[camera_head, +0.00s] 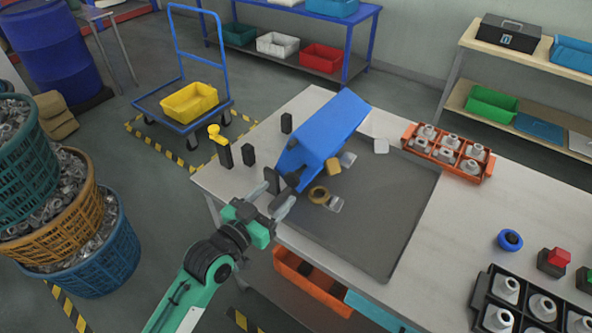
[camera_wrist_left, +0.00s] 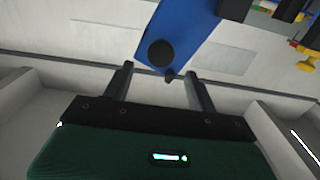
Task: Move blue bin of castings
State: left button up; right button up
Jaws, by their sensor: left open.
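The blue bin (camera_head: 322,130) is steeply tilted over the left end of the grey mat in the head view, with its opening hidden. A dark round knob (camera_wrist_left: 160,53) shows at its near end in the left wrist view. Castings lie loose beside it: a brass ring (camera_head: 319,195), a yellowish block (camera_head: 333,167) and greyish pieces (camera_head: 347,159). My left gripper (camera_head: 279,199) is open and empty at the bin's near end. In the left wrist view its fingers (camera_wrist_left: 159,82) stand apart, with the knob beyond and between them. My right gripper is not seen.
Black posts (camera_head: 248,155) and a yellow-topped post (camera_head: 222,148) stand along the table's left edge. An orange tray of castings (camera_head: 446,154) sits at the back, and a black tray (camera_head: 520,308) at front right. The grey mat (camera_head: 385,215) is mostly clear.

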aim_at(290, 181)
pick_arm(q)
jog(key=p+x, duration=0.1)
jog(key=x, duration=0.7)
jog(key=shift+r+p, duration=0.1)
jog(key=shift+p, duration=0.3)
jog(key=shift+w+d, duration=0.3)
jog(key=shift+w, duration=0.15)
jog(key=shift+c, duration=0.5)
